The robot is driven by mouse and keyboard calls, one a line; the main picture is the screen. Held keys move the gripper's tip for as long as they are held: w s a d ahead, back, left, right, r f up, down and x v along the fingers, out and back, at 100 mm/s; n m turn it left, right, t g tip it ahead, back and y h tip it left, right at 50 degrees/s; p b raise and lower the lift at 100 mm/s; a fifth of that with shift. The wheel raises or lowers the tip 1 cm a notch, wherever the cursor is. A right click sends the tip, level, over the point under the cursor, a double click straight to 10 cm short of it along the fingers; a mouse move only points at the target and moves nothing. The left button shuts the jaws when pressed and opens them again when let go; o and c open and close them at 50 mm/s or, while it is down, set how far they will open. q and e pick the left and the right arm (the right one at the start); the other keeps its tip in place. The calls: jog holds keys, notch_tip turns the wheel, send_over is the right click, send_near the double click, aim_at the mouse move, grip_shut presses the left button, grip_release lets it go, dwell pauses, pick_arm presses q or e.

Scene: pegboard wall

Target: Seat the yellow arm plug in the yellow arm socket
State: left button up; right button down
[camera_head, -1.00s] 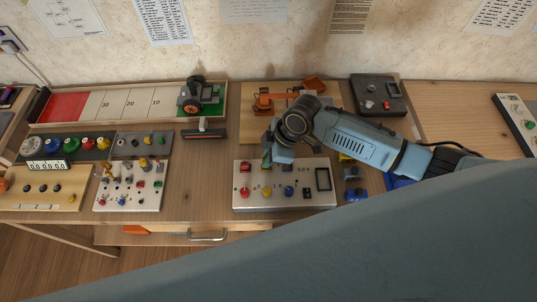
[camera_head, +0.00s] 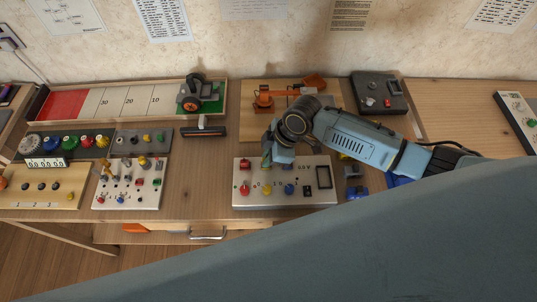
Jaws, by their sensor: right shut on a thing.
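A light grey panel (camera_head: 312,200) lies on the bench with red, yellow and blue round fittings in a row near its front. The yellow fitting (camera_head: 267,189) is at its left middle, just in front of my right gripper. My right gripper (camera_head: 267,160) points down over the panel's back left part. It is shut on a small piece that I take for the yellow arm plug; its wrist and fingers hide most of it. Whether the piece touches the panel cannot be told. Which fitting is the yellow arm socket is not clear at this size. My left gripper is not in view.
A red block (camera_head: 245,166) stands left of the gripper on the panel. A wooden board with an orange arm model (camera_head: 263,99) lies behind. A dark box (camera_head: 378,96) is at the back right. Another control panel (camera_head: 128,184) is to the left, with bare bench between.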

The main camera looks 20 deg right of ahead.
jog(key=shift+f, duration=0.4)
jog(key=c, duration=1.3)
grip_release()
jog(key=shift+c, duration=0.2)
jog(key=shift+r, duration=0.2)
jog(key=shift+r+p, duration=2.4)
jog(key=shift+p, duration=0.1)
